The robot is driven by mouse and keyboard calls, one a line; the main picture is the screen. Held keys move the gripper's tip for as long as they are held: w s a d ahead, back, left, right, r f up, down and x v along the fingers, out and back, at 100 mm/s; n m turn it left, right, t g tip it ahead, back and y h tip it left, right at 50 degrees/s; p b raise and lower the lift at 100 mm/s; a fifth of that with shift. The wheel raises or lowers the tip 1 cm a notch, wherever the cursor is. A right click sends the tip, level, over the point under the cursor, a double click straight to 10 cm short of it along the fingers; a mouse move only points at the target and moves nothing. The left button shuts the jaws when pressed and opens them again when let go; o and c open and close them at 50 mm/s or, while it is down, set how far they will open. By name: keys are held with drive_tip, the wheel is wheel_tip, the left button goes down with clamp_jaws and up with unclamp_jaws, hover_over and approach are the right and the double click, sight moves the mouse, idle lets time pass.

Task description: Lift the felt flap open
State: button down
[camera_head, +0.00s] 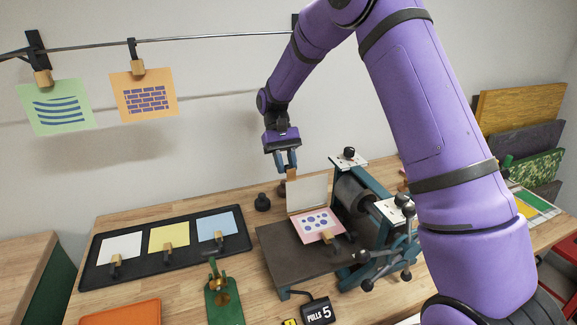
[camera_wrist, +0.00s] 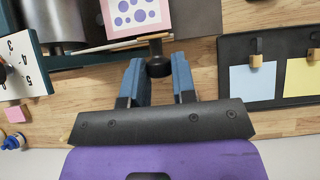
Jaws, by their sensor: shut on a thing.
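The felt flap (camera_head: 307,193) is a pale panel standing nearly upright over the flat dark bed of a small roller press (camera_head: 352,205). A wooden tab (camera_head: 292,174) sticks up from its upper left corner. My gripper (camera_head: 287,166) points down and is shut on this tab. A pink card with blue dots (camera_head: 318,224) lies uncovered on the bed in front of the flap. In the wrist view, the flap shows nearly edge-on as a thin strip (camera_wrist: 105,48), beside the pink card (camera_wrist: 136,14). The grip on the tab is not clear there.
A black tray (camera_head: 137,270) with white, yellow and blue cards lies left of the press. A dark knob (camera_head: 262,202) stands behind the bed. A green stand (camera_head: 222,298) and a "PULLS 5" counter (camera_head: 318,312) are in front. Prints hang along the wall.

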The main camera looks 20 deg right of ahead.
drive_tip(key=shift+w+f, duration=0.25)
idle(0.3)
drive_tip(key=c, duration=0.9)
unclamp_jaws()
drive_tip(key=shift+w+f, duration=0.1)
drive_tip(key=shift+w, duration=0.05)
drive_tip(key=shift+c, duration=0.2)
drive_tip(key=shift+r, duration=0.2)
drive_tip(key=s+r, duration=0.2)
drive_tip(key=s, duration=0.6)
drive_tip(key=s+r, duration=0.2)
drive_tip(key=s, duration=0.6)
drive_tip(key=shift+r, duration=0.35)
